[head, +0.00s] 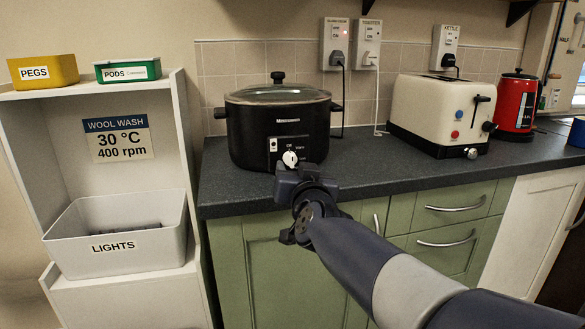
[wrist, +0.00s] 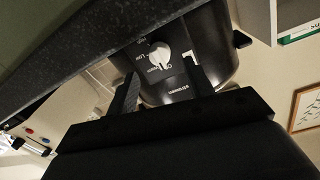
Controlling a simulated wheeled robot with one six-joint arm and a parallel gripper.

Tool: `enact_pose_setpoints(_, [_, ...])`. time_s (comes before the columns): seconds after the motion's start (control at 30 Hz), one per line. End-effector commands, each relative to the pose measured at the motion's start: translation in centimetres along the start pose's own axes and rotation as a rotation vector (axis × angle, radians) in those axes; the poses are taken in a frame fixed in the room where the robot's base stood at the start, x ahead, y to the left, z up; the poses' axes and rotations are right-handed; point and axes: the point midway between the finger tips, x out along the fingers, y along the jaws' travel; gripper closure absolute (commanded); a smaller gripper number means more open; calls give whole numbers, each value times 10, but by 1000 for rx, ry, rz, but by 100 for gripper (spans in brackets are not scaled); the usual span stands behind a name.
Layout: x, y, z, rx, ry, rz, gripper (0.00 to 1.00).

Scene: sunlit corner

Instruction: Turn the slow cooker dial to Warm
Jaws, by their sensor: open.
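The black slow cooker (head: 262,132) stands on the counter with its glass lid on. Its white dial (head: 290,158) is low on the front, with small labels around it. In the wrist view the picture is turned over, and the dial (wrist: 159,55) shows beside High, Low, Warm and Off. I cannot tell for sure which label its pointer meets. My gripper (head: 292,170) is just in front of the dial. In the wrist view my gripper (wrist: 164,82) is open, one finger to each side of the dial, with no clear contact.
A cream toaster (head: 420,110) and a red kettle (head: 516,103) stand farther right on the dark counter (head: 365,165). Plugged sockets (head: 336,45) are on the wall behind. At left, a white shelf (head: 178,120) holds a bin labelled LIGHTS (head: 120,262).

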Motion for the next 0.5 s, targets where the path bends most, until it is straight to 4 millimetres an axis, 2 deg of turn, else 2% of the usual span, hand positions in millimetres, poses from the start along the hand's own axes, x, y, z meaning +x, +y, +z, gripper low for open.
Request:
enact_pose_setpoints(0.03, [10, 1, 2, 0, 0, 1, 51])
enact_pose_setpoints(0.2, [32, 0, 1, 2, 0, 0, 51])
enact_pose_setpoints(0.5, [46, 0, 0, 1, 0, 0, 51])
